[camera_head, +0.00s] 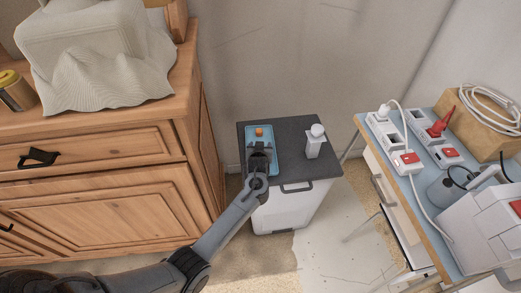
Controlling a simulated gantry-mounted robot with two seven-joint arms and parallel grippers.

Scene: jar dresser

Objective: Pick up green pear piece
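A blue tray (249,132) lies on the dark top of a small white cabinet. A small orange piece (259,132) sits near its far end. My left gripper (259,146) is over the middle of the tray, pointing down, just in front of the orange piece. Its fingers are dark and small, and I cannot tell if they are open or shut. I see no green pear piece; the gripper and wrist cover part of the tray. My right gripper is not in view.
A white bottle (314,142) stands on the cabinet top (290,165) right of the tray. A wooden dresser (95,190) with a cloth-covered object (95,60) fills the left. At right, a table (430,220) holds power strips (395,135) and a cable.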

